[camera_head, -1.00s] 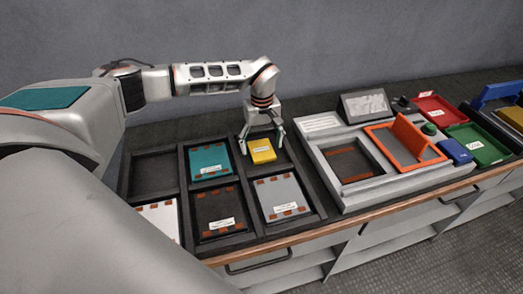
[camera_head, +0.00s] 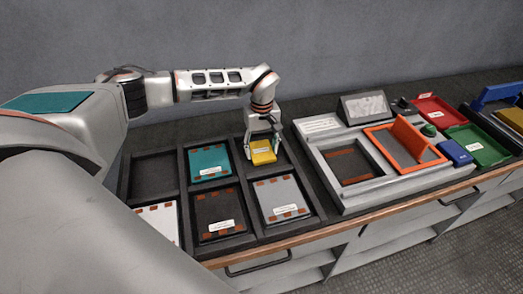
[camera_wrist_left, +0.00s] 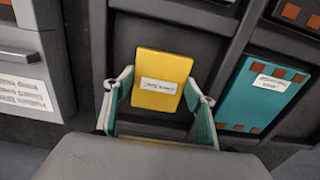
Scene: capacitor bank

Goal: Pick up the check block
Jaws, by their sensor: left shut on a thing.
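The check block is yellow with a white label (camera_head: 263,156). It sits in the back right compartment of the dark divided tray (camera_head: 311,199). My left gripper (camera_head: 263,150) is over it from above, with one finger on each side, shut on the block. In the left wrist view the block (camera_wrist_left: 160,100) lies between the two teal-padded fingers (camera_wrist_left: 160,112). My right gripper is not in view.
The tray also holds a teal block (camera_head: 209,160), a black one (camera_head: 218,205), a grey one (camera_head: 281,195) and a white one (camera_head: 158,219). The back left compartment is empty. Right of the tray stands a grey station (camera_head: 375,190) with an orange frame (camera_head: 405,146), then red (camera_head: 437,108) and green (camera_head: 490,153) trays.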

